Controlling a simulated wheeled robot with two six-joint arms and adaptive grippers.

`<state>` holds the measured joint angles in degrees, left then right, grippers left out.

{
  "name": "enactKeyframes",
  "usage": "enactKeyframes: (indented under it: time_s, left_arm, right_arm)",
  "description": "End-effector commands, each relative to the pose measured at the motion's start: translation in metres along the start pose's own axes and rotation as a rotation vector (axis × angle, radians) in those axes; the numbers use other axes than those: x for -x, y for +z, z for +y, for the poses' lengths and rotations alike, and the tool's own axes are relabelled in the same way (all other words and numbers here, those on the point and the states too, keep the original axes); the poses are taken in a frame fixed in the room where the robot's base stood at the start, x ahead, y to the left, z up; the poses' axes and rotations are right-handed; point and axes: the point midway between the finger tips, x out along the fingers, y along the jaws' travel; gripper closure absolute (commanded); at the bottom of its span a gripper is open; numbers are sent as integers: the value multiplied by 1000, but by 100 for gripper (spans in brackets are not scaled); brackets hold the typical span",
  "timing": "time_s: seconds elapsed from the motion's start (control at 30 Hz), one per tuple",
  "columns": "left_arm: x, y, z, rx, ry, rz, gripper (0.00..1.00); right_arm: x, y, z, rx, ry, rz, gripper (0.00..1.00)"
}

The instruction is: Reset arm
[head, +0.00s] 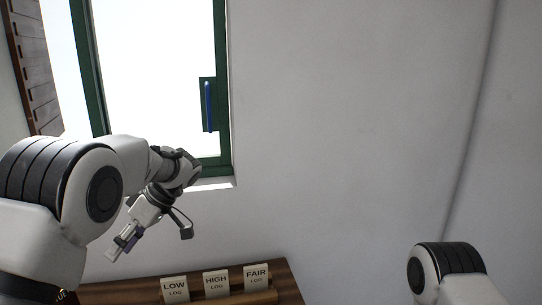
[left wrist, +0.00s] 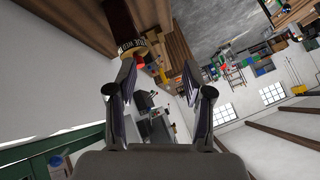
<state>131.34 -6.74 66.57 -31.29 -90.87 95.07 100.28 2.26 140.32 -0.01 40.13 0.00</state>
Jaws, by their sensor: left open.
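My left arm comes in from the left in the head view, bent at the elbow in front of the window. My left gripper (head: 152,238) hangs below the window's lower edge, tilted down, with its fingers apart. In the left wrist view the two fingers of the left gripper (left wrist: 158,72) stand wide apart with nothing gripped between them. Part of my right arm (head: 440,272) shows at the lower right of the head view; its gripper is out of view.
A wooden shelf (head: 120,293) at the bottom holds cards reading LOW LOG (head: 174,288), HIGH LOG (head: 216,283) and FAIR LOG (head: 256,276). A green window frame (head: 224,110) with a blue handle (head: 208,106) is behind my left arm. The wall to its right is bare.

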Motion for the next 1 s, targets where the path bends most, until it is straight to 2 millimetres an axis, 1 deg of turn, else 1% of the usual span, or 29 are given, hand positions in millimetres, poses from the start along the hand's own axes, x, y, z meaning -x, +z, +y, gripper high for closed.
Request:
enactKeyframes:
  time_s: [0.03,0.07,0.17,0.27,0.3,0.37,0.4,0.47,0.5,0.57,0.6,0.67,0.7,0.77,0.8,0.83,0.87,0.93,0.97,1.0]
  left_arm:
    - [-21,14,2,-26,-41,-7,49]
    - [-33,21,3,-42,-64,-12,49]
    - [-78,51,5,-103,-134,-40,49]
    - [-138,94,3,-201,-196,-92,49]
    - [-166,116,0,-255,-216,-124,49]
    - [-208,150,-8,-344,-238,-182,49]
    - [-236,174,-16,-408,-244,-227,49]
    - [-274,209,-32,-503,-244,-301,49]
    - [-299,233,-45,-565,-235,-355,49]
    - [-332,270,-69,-659,-209,-441,49]
    - [-353,294,-88,-720,-180,-501,49]
    - [-381,329,-119,-810,-113,-591,49]
    - [-396,352,-142,-870,-45,-644,49]
    - [-408,374,-168,-948,79,-687,49]
    - [-412,384,-179,-995,175,-689,49]
    - [-412,387,-185,-1030,251,-675,49]
    - [-411,388,-187,-1062,330,-647,49]
    - [-406,385,-181,-1142,500,-543,49]
    - [-405,383,-175,-1176,565,-489,49]
    - [-402,379,-165,-1214,641,-414,49]
  right_arm:
    - [-4,0,0,0,0,-1,60]
    - [-6,0,0,-1,0,-1,60]
    - [-11,1,0,-1,0,-2,60]
    - [-18,1,0,-1,0,-2,60]
    - [-21,1,0,-1,0,-2,60]
    - [-26,1,0,-1,0,-1,60]
    - [-29,0,0,-1,0,-1,60]
    - [-33,0,0,0,0,-1,60]
    - [-36,0,0,0,0,-1,60]
    - [-40,1,0,-1,0,-1,60]
    - [-42,1,0,-1,0,-1,60]
    - [-47,1,0,-1,0,-1,60]
    - [-49,1,0,-1,0,-2,60]
    - [-51,1,0,-1,0,-2,60]
    - [-51,1,0,-1,0,-2,60]
    - [-51,1,0,-1,0,-2,60]
    - [-50,1,0,-1,0,-2,60]
    - [-49,1,0,-1,0,-2,60]
    - [-49,1,0,-1,0,-1,60]
    - [-50,1,0,-1,0,-1,60]
